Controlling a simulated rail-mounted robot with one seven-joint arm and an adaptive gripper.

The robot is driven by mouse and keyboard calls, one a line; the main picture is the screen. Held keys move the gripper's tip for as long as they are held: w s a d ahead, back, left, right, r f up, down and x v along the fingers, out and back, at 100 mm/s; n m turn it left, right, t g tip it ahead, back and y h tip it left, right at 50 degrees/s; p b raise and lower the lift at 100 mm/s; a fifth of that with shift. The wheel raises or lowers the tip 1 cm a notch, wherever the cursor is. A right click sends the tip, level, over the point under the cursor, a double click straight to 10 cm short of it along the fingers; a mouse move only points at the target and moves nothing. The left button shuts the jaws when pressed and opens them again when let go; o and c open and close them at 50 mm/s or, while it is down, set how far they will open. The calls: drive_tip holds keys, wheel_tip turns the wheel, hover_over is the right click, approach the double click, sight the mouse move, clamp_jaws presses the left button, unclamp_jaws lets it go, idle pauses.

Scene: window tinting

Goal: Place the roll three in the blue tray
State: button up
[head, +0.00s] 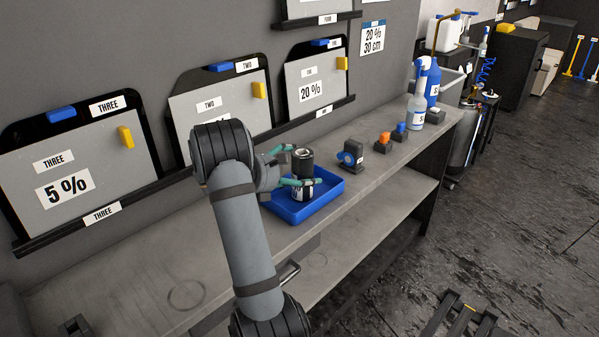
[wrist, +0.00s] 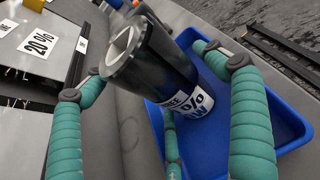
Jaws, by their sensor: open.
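The black roll (head: 304,160) with a white label stands upright at the blue tray (head: 331,189). In the wrist view the roll (wrist: 163,65) has a silver core end, and its label shows "EE" and a percent sign, partly cut off. Its lower end is over the tray (wrist: 285,118); I cannot tell whether it touches the tray floor. My gripper (head: 290,166) is open, its green fingers around the roll. In the wrist view the fingers (wrist: 155,78) stand apart on both sides of it, with visible gaps.
Sample boards marked three (head: 85,165) and two (head: 220,105) lean on the wall behind the bench. A dark dispenser (head: 350,158), small blocks (head: 383,143) and spray bottles (head: 418,108) stand right of the tray. The bench front left (head: 130,280) is largely clear.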

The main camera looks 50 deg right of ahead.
sight(299, 161)
drive_tip(key=v, duration=1.2)
drive_tip(key=shift+p, duration=0.3)
drive_tip(key=shift+d, duration=0.1)
drive_tip(key=x, duration=1.1)
drive_tip(key=shift+s+d+f, duration=0.15)
drive_tip(key=shift+d, duration=0.15)
wheel_tip(299, 161, up, 3)
drive_tip(key=shift+f, duration=0.1)
drive_tip(key=shift+d+r, duration=0.1)
drive_tip(key=shift+r, duration=0.15)
